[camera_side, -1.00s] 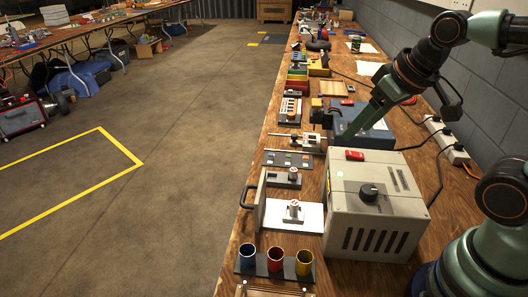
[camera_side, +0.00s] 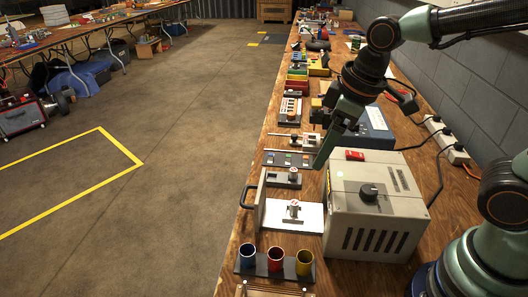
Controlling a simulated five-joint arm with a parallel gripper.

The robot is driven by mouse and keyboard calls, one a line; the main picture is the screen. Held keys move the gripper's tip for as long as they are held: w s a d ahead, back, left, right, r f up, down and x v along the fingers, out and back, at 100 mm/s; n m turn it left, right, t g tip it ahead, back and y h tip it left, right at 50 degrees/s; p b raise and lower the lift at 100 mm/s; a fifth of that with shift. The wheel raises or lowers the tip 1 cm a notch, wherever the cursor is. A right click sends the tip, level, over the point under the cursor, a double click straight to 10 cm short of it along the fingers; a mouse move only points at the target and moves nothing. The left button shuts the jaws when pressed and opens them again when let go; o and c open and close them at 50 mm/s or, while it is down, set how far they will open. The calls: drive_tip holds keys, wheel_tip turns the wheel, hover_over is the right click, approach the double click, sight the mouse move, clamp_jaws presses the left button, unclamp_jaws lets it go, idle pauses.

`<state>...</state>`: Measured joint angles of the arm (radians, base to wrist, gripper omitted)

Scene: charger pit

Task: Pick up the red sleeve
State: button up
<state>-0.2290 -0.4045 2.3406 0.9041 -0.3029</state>
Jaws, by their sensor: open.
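A red, open-topped sleeve (camera_side: 275,260) stands upright in a dark holder (camera_side: 259,268) at the front of the bench. It is between a blue sleeve (camera_side: 247,256) and a yellow sleeve (camera_side: 304,263). My gripper (camera_side: 319,163) is open and points down, behind the left part of the grey box in the picture. Only one green finger shows clearly; the other is hard to make out. The gripper is well apart from the red sleeve, farther back along the bench.
A panel with buttons (camera_side: 290,159) and a blue case (camera_side: 378,138) are near the gripper.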

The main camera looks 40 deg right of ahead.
drive_tip(key=s+a+f+n+g, duration=0.1)
drive_tip(key=a+f+n+g, duration=0.2)
drive_tip(key=a+f+n, duration=0.75)
approach(275, 263)
drive_tip(key=shift+m+h, duration=0.4)
drive_tip(key=shift+m, duration=0.05)
drive_tip(key=f, duration=0.7)
drive_tip(key=shift+w+a+f, duration=0.1)
drive_tip(key=shift+w+a, duration=0.05)
drive_tip(key=shift+a, duration=0.15)
clamp_jaws()
